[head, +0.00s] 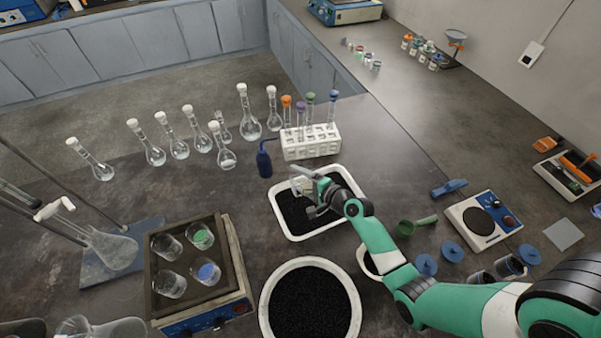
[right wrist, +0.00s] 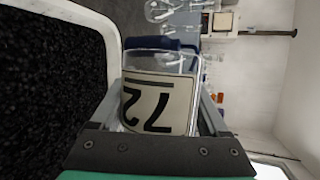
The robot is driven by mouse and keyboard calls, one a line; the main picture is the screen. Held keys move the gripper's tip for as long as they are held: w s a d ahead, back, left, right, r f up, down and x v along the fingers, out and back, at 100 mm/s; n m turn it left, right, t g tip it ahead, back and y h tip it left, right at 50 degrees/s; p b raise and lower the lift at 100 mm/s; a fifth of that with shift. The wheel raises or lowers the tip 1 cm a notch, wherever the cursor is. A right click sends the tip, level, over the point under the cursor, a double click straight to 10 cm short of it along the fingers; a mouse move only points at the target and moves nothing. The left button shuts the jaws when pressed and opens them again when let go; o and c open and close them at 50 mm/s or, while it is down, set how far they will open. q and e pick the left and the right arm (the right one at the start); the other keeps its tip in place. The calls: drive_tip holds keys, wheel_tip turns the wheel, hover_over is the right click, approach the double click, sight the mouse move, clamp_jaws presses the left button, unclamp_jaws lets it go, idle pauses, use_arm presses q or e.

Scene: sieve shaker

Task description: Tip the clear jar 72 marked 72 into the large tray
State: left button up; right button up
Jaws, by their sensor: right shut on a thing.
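My right gripper (head: 308,190) is over the white rectangular tray (head: 281,222), which holds black grains. It is shut on the clear jar 72 (right wrist: 160,103). In the right wrist view, the jar's pale label with a black 72 sits between the two fingers, and the tray (right wrist: 107,32) with its grains fills the left side. The wrist picture is rolled to one side, so I cannot tell the jar's exact tilt. Its contents do not show clearly. My left gripper is not in view.
A white round pan (head: 269,318) of black grains stands in front. A dark blue wash bottle (head: 264,162) and a white tube rack (head: 311,144) stand behind the tray. A shaker with beakers (head: 168,285) is at left, a balance (head: 482,218) at right. Several flasks stand back left.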

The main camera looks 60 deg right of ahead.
drive_tip(key=shift+w+a+n+g+h+p, duration=0.15)
drive_tip(key=shift+n+g+h+p, duration=0.2)
drive_tip(key=shift+p, duration=0.45)
drive_tip(key=shift+f, duration=0.1)
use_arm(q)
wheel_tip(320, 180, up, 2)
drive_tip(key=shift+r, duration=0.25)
use_arm(e)
drive_tip(key=shift+f, duration=0.15)
drive_tip(key=shift+n+p, duration=0.25)
drive_tip(key=shift+p, duration=0.1)
drive_tip(key=n+g+h+p, duration=0.1)
drive_tip(key=n+g+p, duration=0.1)
drive_tip(key=p, duration=0.4)
drive_tip(key=shift+f+h, duration=0.25)
drive_tip(key=shift+f, duration=0.05)
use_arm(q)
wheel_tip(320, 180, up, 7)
use_arm(e)
drive_tip(key=shift+f+n+g, duration=0.1)
drive_tip(key=shift+n+g, duration=0.15)
drive_tip(key=shift+n, duration=0.05)
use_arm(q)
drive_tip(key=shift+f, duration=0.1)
